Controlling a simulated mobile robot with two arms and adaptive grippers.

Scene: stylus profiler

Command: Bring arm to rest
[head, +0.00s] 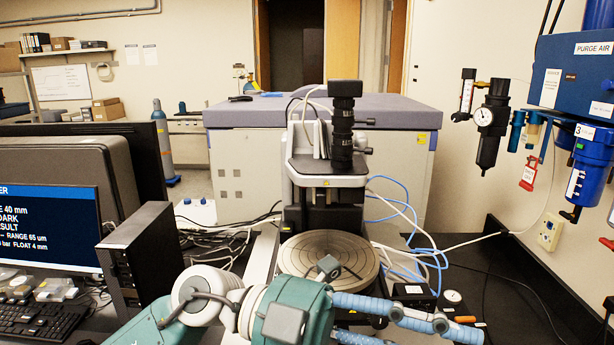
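A teal and white arm of mine (290,312) reaches across the bottom of the head view from the lower left. It lies in front of the profiler's round stage (300,250) and hides its near edge. The profiler's black optics column (343,130) stands upright behind the stage.
A monitor (45,228) and a black computer tower (145,255) stand on the left. A blue purge air unit (570,85) and a gauge regulator (490,120) hang on the right wall. Blue and white hoses lie right of the stage. The dark bench at far right (530,290) is mostly clear.

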